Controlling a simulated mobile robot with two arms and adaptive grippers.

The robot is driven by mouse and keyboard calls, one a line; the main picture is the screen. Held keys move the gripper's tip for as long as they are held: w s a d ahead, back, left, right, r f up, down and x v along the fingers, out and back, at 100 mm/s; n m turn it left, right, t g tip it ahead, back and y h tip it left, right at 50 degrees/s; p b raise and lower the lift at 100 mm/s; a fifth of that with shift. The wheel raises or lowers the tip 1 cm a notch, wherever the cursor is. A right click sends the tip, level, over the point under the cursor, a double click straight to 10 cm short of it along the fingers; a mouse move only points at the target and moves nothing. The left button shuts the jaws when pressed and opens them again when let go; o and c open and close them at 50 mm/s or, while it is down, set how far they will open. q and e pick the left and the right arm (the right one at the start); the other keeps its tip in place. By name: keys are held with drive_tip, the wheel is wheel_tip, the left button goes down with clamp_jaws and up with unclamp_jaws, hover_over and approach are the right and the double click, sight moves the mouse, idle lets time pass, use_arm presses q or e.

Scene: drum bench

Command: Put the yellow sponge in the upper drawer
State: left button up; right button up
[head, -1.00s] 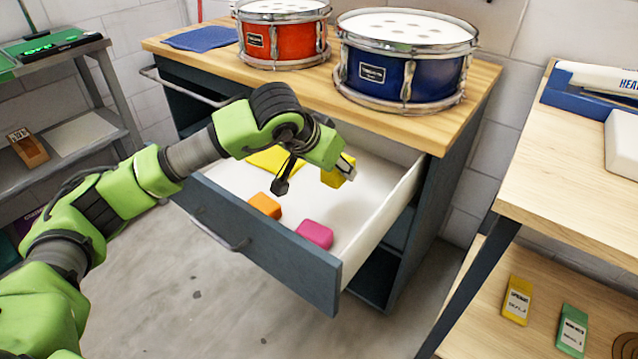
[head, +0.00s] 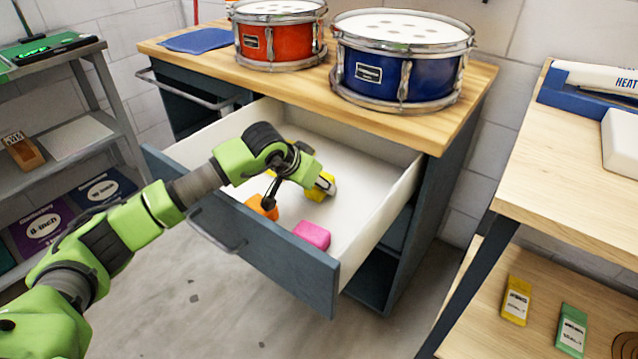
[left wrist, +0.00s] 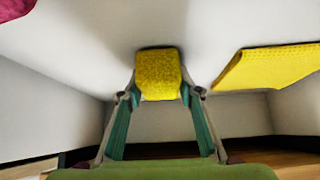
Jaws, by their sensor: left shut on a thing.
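The upper drawer (head: 240,240) of the bench is pulled open, with a white inside. My left gripper (head: 325,184) is inside the drawer, pointing down. It is shut on the yellow sponge (head: 317,193). In the left wrist view the sponge (left wrist: 159,74) sits between the two fingertips, low over the white drawer floor. Whether it touches the floor I cannot tell. My right gripper is not in view.
An orange block (head: 262,207) and a pink block (head: 312,235) lie in the drawer near its front. A flat yellow cloth (left wrist: 270,65) lies beside the sponge. A red drum (head: 280,42) and a blue drum (head: 400,70) stand on the bench top.

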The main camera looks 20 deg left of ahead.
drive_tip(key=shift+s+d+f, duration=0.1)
use_arm(q)
drive_tip(key=shift+f, duration=0.1)
drive_tip(key=o, duration=0.8)
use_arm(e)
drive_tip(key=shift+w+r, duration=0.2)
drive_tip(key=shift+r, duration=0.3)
